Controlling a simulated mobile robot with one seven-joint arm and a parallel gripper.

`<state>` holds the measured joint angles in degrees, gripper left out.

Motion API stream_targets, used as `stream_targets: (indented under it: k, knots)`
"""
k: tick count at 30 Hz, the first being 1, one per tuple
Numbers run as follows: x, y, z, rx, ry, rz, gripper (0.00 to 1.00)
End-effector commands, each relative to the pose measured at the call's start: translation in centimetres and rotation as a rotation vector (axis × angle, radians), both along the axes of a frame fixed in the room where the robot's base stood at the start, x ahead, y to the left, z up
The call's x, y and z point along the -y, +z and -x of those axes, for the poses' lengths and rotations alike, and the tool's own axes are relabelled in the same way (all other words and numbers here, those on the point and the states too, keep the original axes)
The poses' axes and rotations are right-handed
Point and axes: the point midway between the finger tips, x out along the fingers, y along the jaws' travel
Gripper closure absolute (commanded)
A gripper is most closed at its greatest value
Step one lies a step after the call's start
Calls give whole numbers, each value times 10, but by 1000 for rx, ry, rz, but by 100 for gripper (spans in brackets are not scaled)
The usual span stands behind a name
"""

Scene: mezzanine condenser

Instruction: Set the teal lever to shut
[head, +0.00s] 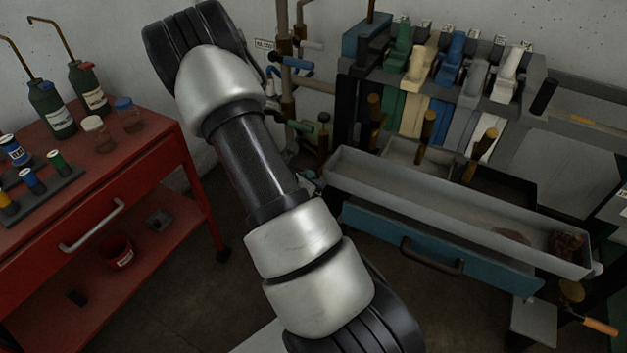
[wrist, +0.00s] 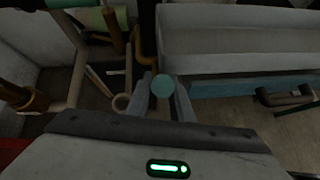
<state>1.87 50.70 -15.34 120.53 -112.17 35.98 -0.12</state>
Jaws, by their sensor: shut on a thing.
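In the wrist view a round teal end (wrist: 163,86), which looks like the teal lever's grip seen end-on, sits between the two fingers of my gripper (wrist: 164,95). The fingers are closed on it, one on each side. A short pale part shows just below the teal end; the rest of the lever is hidden. In the head view my arm hides most of the gripper and the lever, so the lever's angle cannot be told.
A grey trough (head: 440,205) above a blue drawer (head: 380,230) stands right of my arm. Upright pipes with other valve handles (head: 298,64) rise behind it. A red cart (head: 150,175) with bottles stands at the left. Dark floor shows between them.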

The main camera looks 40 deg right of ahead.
Motion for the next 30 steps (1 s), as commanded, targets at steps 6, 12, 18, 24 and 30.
stream_targets:
  k: [6, 12, 18, 24, 30]
  knots:
    - [-1, -1, 0, -1, 2, -2, 75]
    - [-1, -1, 0, 0, 0, 0, 61]
    - [-1, 1, 0, 1, 1, 0, 61]
    - [-19, 17, 4, 3, 3, 0, 61]
    - [-54, 48, 13, 4, 5, 0, 61]
